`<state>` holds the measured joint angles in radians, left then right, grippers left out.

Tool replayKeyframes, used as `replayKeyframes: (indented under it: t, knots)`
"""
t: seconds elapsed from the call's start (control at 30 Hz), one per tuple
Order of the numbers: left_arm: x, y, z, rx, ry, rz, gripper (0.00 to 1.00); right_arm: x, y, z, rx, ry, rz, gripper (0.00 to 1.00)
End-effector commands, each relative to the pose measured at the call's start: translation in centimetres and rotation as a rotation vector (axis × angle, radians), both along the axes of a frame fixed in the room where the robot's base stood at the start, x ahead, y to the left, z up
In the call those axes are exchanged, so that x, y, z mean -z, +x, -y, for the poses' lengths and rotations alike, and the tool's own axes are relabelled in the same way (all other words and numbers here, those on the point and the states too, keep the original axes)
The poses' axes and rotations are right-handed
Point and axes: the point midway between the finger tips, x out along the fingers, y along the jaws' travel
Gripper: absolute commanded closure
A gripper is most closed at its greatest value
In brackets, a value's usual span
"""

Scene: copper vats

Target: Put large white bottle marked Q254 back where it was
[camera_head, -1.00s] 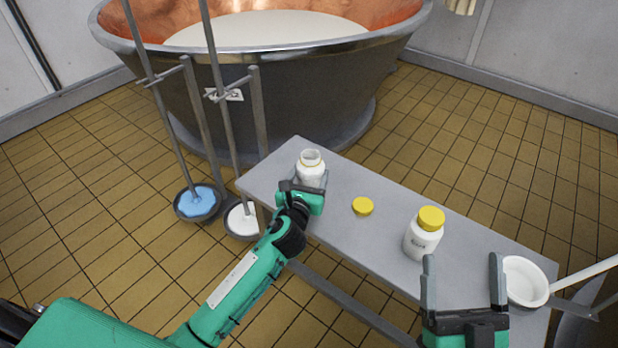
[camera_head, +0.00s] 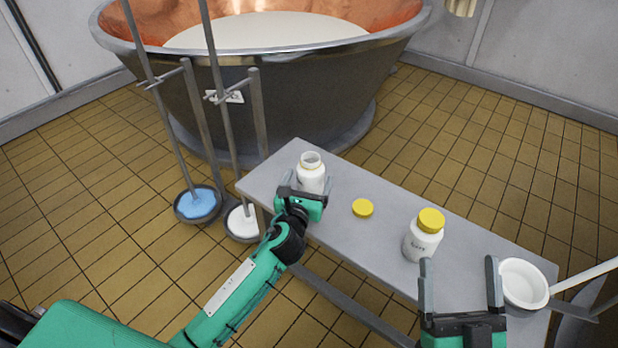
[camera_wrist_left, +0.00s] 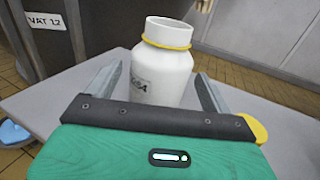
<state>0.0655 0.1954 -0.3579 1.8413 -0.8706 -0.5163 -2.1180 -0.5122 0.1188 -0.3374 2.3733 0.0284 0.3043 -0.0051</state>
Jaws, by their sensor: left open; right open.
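A large white bottle (camera_head: 311,172) with no lid and a yellow neck ring stands upright at the left end of the grey bench (camera_head: 376,246). In the left wrist view the bottle (camera_wrist_left: 163,65) shows a dark label, partly hidden and ending in what looks like "4". My left gripper (camera_head: 307,190) is open, its fingers on either side of the bottle's lower part with gaps visible. A loose yellow lid (camera_head: 362,208) lies on the bench. A second white bottle (camera_head: 423,242) with a yellow lid stands further right; its marking is too small to read. My right gripper (camera_head: 460,275) is open and empty beside it.
A white pan (camera_head: 524,283) with a long handle sits at the bench's right end. A copper vat (camera_head: 270,80) stands behind the bench.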

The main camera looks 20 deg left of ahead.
Motion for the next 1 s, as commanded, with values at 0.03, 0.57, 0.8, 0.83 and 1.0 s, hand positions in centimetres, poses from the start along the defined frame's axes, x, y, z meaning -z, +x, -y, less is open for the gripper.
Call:
replayKeyframes:
  t: [0.03, 0.57, 0.8, 0.83, 1.0]
  knots:
    - [-0.1, -0.9, 0.0, 0.001, 0.001, -0.002, 0.16, 0.9, 0.0, -0.3, -0.007, -0.009, -0.047, 0.12]
    - [0.0, -9.7, 0.4, 0.0, 0.0, -0.001, 0.16, 5.7, 0.1, -1.8, -0.051, -0.071, -0.306, 0.12]
    - [0.0, -11.1, 0.8, 0.013, -0.053, -0.004, 0.16, 6.2, 0.1, -1.9, -0.055, -0.078, -0.329, 0.12]
    - [0.1, -11.3, 1.0, 0.022, -0.089, -0.007, 0.16, 6.2, 0.1, -1.9, -0.055, -0.078, -0.33, 0.12]
    - [0.4, -13.4, 3.2, 0.109, -0.524, -0.051, 0.16, 6.2, 0.1, -1.9, -0.055, -0.078, -0.33, 0.12]
